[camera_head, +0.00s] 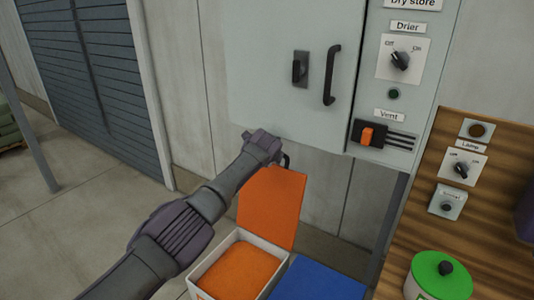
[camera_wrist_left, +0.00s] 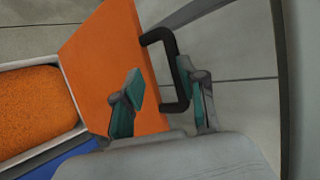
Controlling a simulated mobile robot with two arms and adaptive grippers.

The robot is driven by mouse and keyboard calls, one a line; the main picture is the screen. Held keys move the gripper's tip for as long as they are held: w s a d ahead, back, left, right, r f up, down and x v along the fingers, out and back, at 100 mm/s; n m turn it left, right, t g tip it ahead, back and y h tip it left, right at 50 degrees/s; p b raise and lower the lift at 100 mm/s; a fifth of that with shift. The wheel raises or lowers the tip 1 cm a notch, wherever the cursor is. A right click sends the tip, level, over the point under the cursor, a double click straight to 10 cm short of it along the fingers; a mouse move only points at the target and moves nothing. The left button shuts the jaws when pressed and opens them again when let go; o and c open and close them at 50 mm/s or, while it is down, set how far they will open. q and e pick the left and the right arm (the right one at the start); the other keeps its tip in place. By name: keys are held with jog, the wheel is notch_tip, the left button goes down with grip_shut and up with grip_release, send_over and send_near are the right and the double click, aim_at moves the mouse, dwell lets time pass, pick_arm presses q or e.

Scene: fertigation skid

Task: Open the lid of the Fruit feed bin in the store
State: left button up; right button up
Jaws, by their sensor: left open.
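The orange lid (camera_head: 272,205) stands upright, swung open at the back of a white-rimmed bin (camera_head: 208,268) full of orange granules (camera_head: 238,268). The bin's name cannot be read. In the left wrist view the lid (camera_wrist_left: 105,60) carries a black bar handle (camera_wrist_left: 162,38). My left gripper (camera_head: 268,146) is at the lid's top edge. In the left wrist view its two fingers (camera_wrist_left: 165,100) are apart, one on each side of the handle's bar, and not closed on it. In the head view the handle is mostly hidden behind my gripper. My right gripper is not in view.
A closed blue lid (camera_head: 318,281) lies right of the open bin. The grey dry store cabinet (camera_head: 270,60) hangs above, with a handle and switches. A wooden panel (camera_head: 420,190) and a green-lidded pot (camera_head: 440,275) are at right.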

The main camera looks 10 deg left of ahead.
pick_arm(q)
jog(key=a+v, duration=0.1)
jog(key=v, duration=0.9)
jog(key=shift+s+d+r, duration=0.2)
jog(key=shift+s+d, duration=0.15)
jog(key=shift+d, duration=0.15)
